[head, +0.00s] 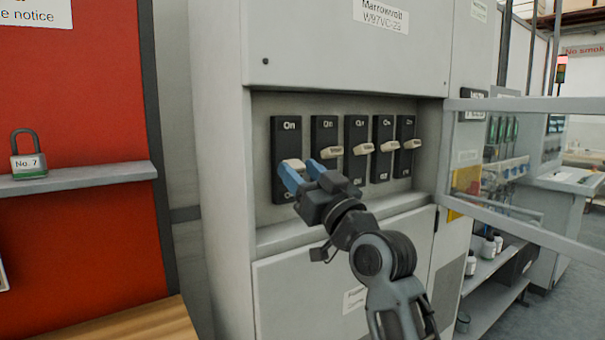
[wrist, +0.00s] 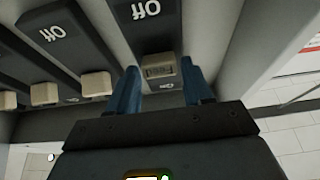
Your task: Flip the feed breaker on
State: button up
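Several black breakers sit in a row in the recessed panel, marked On above and Off below. My gripper (head: 303,174) is at the leftmost breaker (head: 286,140), with its blue fingers around that breaker's pale lever (head: 293,164). In the wrist view the picture is upside down; the same lever (wrist: 159,70) lies between the two spread fingertips (wrist: 160,82), with narrow gaps seeming to show at its sides. The lever's small label is too blurred to read, so I cannot tell which breaker is the feed. Whether the lever is up or down is unclear.
The other breakers (head: 355,140) stand close to the right, levers sticking out. The grey cabinet (head: 345,50) frames the recess. An open clear door panel (head: 535,165) stands at the right. A padlock (head: 28,155) stands on a grey shelf (head: 90,178) at the left.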

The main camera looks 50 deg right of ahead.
jog(key=c, duration=0.7)
jog(key=shift+r+p, duration=0.15)
jog(key=shift+p, duration=0.35)
jog(key=r+g+p, duration=0.1)
jog(key=p, duration=0.2)
jog(key=r+g+p, duration=0.1)
jog(key=g+p, duration=0.1)
jog(key=p, duration=0.2)
jog(key=shift+s+y, duration=0.1)
jog(key=shift+y, duration=0.3)
jog(key=shift+r+g+y+p, duration=0.35)
jog(key=shift+g+p, duration=0.3)
jog(key=shift+g, duration=0.35)
jog(key=shift+w+r+g+y, duration=0.2)
jog(key=shift+r+g+y, duration=0.15)
jog(key=shift+g, duration=0.7)
jog(key=shift+w+r+g+y, duration=0.2)
jog(key=shift+r+g, duration=0.15)
jog(key=shift+g, duration=0.7)
